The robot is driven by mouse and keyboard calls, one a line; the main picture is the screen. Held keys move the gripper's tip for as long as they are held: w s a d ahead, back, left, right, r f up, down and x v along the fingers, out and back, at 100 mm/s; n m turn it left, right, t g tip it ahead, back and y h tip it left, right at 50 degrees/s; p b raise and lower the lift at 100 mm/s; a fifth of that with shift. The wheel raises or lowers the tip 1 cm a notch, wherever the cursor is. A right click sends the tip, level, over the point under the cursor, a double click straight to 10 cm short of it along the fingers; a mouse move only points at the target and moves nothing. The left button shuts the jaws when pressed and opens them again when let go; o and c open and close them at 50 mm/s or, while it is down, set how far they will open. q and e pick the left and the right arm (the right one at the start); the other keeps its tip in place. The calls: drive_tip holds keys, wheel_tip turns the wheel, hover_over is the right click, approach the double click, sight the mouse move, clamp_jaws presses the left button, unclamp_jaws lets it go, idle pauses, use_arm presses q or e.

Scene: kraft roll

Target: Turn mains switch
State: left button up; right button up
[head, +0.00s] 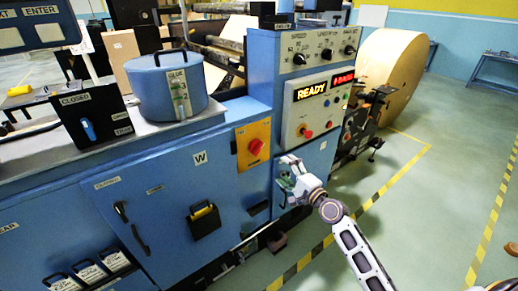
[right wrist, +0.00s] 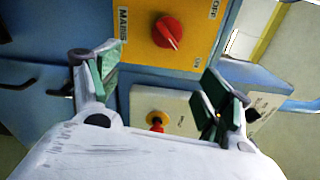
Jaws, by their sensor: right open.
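The mains switch is a red rotary knob (head: 256,147) on a yellow plate (head: 243,134) on the blue machine's front. In the right wrist view the knob (right wrist: 166,31) shows near the top, with MAINS, OFF and ON labels around it. Its pale pointer mark slants to the lower right. My right gripper (head: 287,169) is to the right of and below the plate in the head view. The same gripper (right wrist: 160,80) is open and empty in the wrist view, fingers spread, the knob beyond them and not touched. My left gripper is out of view.
A control panel with a READY display (head: 311,90) rises right of the switch. A red button (right wrist: 156,124) on a yellow base shows between the fingers. A glue pot (head: 166,86) stands on the ledge.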

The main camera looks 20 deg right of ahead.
drive_tip(key=m, duration=0.4)
drive_tip(key=a+r+m+y, duration=0.1)
drive_tip(key=m, duration=0.1)
drive_tip(key=shift+a+m, duration=0.1)
drive_tip(key=shift+m, duration=0.2)
drive_tip(key=shift+w+a, duration=0.1)
drive_tip(key=shift+w, duration=0.1)
idle(0.3)
drive_tip(key=p, duration=0.1)
approach(260, 150)
drive_tip(key=shift+x, duration=4.65)
drive_tip(key=shift+f, duration=0.1)
